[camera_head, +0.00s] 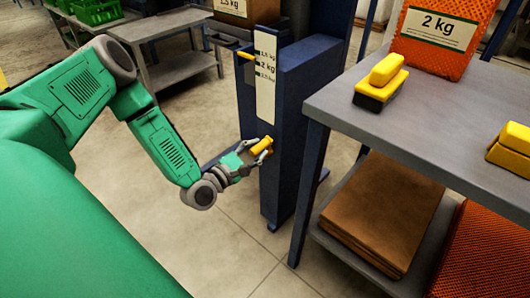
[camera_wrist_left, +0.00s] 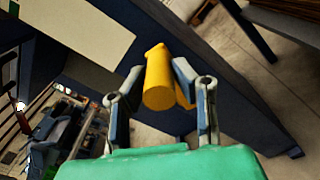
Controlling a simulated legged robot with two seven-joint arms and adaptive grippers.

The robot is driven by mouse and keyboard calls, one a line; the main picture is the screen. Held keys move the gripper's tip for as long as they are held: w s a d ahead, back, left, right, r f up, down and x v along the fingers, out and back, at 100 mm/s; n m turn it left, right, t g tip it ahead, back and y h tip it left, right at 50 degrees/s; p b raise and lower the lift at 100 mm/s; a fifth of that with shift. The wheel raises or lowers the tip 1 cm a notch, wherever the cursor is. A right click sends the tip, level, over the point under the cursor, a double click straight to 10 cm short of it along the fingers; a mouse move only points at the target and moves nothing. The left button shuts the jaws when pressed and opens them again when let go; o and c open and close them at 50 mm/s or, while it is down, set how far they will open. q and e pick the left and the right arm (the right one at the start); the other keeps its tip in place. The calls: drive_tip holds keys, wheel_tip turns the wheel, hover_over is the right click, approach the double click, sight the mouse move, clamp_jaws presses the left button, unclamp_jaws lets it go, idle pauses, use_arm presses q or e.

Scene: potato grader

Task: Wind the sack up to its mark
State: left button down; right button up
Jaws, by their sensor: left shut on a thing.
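A dark blue column (camera_head: 290,110) stands in the middle of the head view. It bears a pale scale plate (camera_head: 265,95) with marks that look like 1.5 kg, 2 kg and 2.5 kg from top to bottom. A yellow pointer (camera_head: 245,56) is beside the top mark. A brown sack (camera_head: 240,13) with a label that seems to read 1.5 kg is cut off by the top edge. My left gripper (camera_head: 256,150) is shut on the yellow crank handle (camera_wrist_left: 158,80) low on the column. The handle's end shows between the fingers in the left wrist view.
A grey table (camera_head: 430,120) at right carries an orange 2 kg sack (camera_head: 440,55) and yellow-topped blocks (camera_head: 383,75). Its lower shelf holds flat brown sacks (camera_head: 385,210) and orange netting (camera_head: 490,245). A grey bench (camera_head: 160,25) and green crates (camera_head: 92,10) stand behind.

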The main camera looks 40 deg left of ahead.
use_arm(q)
drive_tip(key=shift+a+r, duration=0.1)
drive_tip(key=shift+a, duration=1)
drive_tip(key=c, duration=1.3)
unclamp_jaws()
drive_tip(key=s, duration=0.8)
drive_tip(key=s+a, duration=0.1)
drive_tip(key=s, duration=0.3)
drive_tip(key=shift+w, duration=0.1)
